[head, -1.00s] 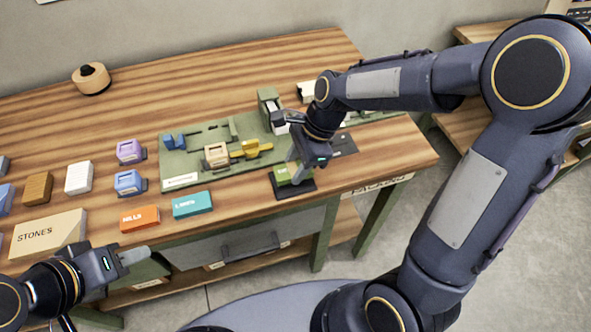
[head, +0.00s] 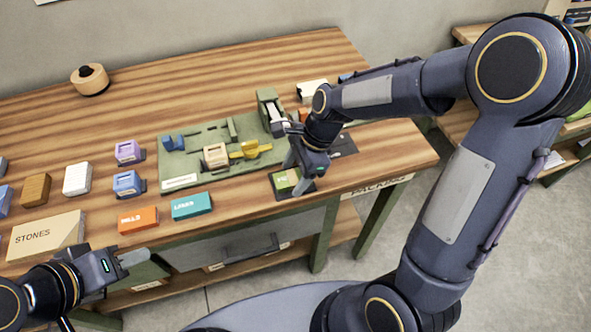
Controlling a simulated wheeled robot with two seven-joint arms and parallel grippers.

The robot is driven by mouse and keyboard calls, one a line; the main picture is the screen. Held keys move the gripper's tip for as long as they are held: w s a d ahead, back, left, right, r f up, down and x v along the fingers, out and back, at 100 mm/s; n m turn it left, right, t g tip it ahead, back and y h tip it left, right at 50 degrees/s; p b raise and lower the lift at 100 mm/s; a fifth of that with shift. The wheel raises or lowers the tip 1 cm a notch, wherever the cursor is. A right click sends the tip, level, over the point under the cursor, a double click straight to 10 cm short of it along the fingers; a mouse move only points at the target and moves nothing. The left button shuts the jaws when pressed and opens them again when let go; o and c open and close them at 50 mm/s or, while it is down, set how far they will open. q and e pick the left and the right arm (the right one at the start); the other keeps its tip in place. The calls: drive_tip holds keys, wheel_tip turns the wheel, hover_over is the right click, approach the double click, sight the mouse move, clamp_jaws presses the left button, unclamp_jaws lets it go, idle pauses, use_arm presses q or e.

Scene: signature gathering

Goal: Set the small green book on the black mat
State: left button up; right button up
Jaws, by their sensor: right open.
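The small green book (head: 285,181) lies on the black mat (head: 284,195) near the front edge of the table. My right gripper (head: 296,180) is open, its fingers at the right side of the book and over the mat; part of the book and mat is hidden behind it. I cannot tell whether a finger touches the book. My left gripper (head: 134,258) is in front of the table at the lower left, away from the book; its jaw gap is not clear.
A green tray (head: 180,182) with blue, tan and yellow pieces stands left of the mat. Teal (head: 192,205) and orange (head: 138,219) boxes lie along the front edge, with a "STONES" box (head: 46,236) further left. The back left of the table is mostly clear.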

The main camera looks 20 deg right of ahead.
drive_tip(key=v, duration=1.2)
drive_tip(key=s+d+n+t, duration=0.2)
drive_tip(key=s+n+t, duration=0.1)
drive_tip(key=s+n, duration=0.5)
drive_tip(key=s+d+n+t, duration=0.2)
drive_tip(key=s+n+t, duration=0.1)
drive_tip(key=s+n, duration=0.5)
drive_tip(key=shift+s+r+h+p, duration=0.25)
drive_tip(key=shift+r+h+p, duration=0.05)
drive_tip(key=shift+h+p, duration=0.15)
